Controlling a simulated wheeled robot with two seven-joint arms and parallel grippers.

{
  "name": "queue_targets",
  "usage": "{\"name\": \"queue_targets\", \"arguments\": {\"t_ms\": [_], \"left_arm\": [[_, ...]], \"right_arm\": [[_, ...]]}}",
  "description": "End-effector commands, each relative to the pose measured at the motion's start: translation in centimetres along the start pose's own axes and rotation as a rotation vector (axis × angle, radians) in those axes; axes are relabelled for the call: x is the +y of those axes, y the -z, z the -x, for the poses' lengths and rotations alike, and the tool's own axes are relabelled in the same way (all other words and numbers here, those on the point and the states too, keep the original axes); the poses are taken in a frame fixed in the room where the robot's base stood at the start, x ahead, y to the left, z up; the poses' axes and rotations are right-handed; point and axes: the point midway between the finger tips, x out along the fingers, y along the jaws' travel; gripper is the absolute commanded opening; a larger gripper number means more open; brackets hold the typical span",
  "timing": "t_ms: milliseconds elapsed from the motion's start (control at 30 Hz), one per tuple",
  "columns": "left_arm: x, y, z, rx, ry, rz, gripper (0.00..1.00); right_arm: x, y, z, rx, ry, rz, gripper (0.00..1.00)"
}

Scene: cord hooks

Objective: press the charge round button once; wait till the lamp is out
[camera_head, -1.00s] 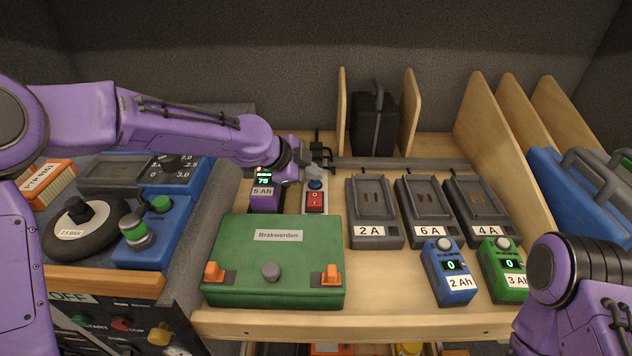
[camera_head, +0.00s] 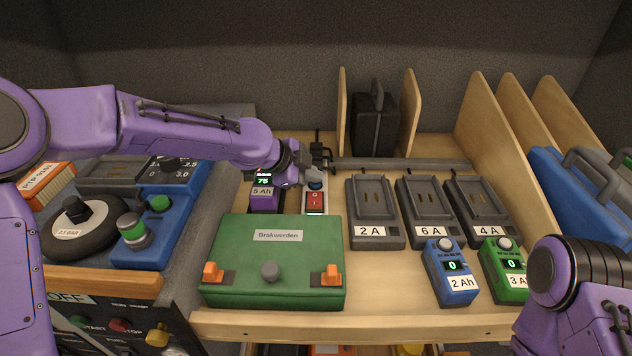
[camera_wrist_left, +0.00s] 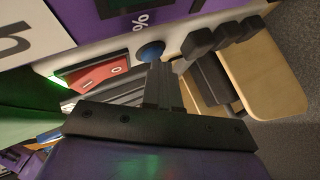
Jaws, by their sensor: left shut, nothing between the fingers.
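The round blue button (camera_head: 315,185) sits on a light panel behind a red rocker switch (camera_head: 314,199). In the left wrist view the button (camera_wrist_left: 150,52) is beside the switch (camera_wrist_left: 97,74). A green light (camera_wrist_left: 57,80) glows at the switch's far end; it also shows in the head view (camera_head: 314,212). My left gripper (camera_head: 314,177) is shut and empty, its fingertips right at the button; I cannot tell whether they touch it. A purple 5 Ah battery (camera_head: 265,198) showing 75 stands left of the panel. My right gripper is out of view; only its arm shows.
A green case (camera_head: 255,258) lies in front. Grey chargers marked 2 A (camera_head: 373,205), 6 A (camera_head: 424,205) and 4 A (camera_head: 478,205) stand to the right, with a blue battery (camera_head: 450,272) and a green battery (camera_head: 504,268) before them. A grey bar (camera_head: 405,163) runs behind.

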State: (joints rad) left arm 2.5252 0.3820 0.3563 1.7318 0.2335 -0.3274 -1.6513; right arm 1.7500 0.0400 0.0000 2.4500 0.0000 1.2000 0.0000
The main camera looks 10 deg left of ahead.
Motion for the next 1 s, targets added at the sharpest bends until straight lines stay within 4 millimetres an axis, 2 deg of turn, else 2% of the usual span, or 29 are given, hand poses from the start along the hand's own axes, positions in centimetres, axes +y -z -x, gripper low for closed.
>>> {"name": "queue_targets", "arguments": {"t_ms": [367, 733, 1000], "left_arm": [[-0.8, 0.8, 1.2, 0.0, -0.001, 0.001, 0.0], [-0.9, 0.9, 1.3, 0.0, -0.001, 0.0, 0.0], [-2.3, 2.3, 3.1, 0.0, -0.001, 0.0, 0.0]], "right_arm": [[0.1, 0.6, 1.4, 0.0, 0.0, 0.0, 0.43], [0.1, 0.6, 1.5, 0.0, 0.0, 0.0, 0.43], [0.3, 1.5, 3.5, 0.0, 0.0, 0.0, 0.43]]}}
